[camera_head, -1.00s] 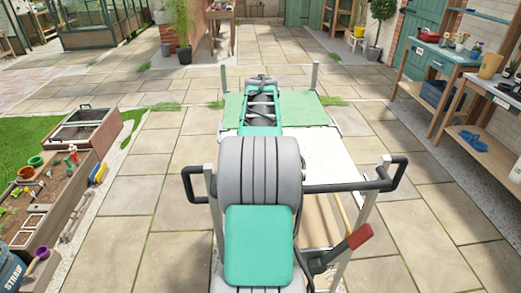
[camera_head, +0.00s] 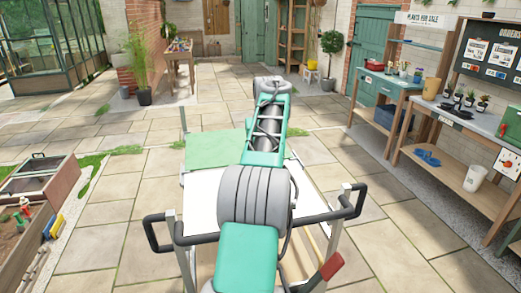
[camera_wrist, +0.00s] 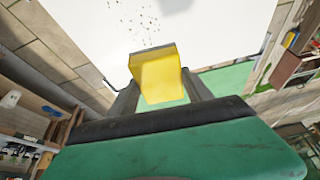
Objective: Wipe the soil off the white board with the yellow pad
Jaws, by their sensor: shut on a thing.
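The yellow pad (camera_wrist: 157,75) is between the two fingers of my gripper (camera_wrist: 160,86) in the wrist view, and the gripper is shut on it. The white board (camera_wrist: 215,30) fills the upper part of that view. Small dark soil specks (camera_wrist: 140,20) are scattered on it just beyond the pad. I cannot tell whether the pad touches the board. In the head view the white board (camera_head: 201,205) lies on a cart, partly hidden by my arm. The gripper and pad are hidden there.
A green panel (camera_head: 214,150) adjoins the board's far edge. Black handles (camera_head: 156,232) stick out at the cart's near side. A raised planter (camera_head: 40,190) stands at left, and workbenches (camera_head: 465,150) with pots stand at right. Paving around the cart is largely clear.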

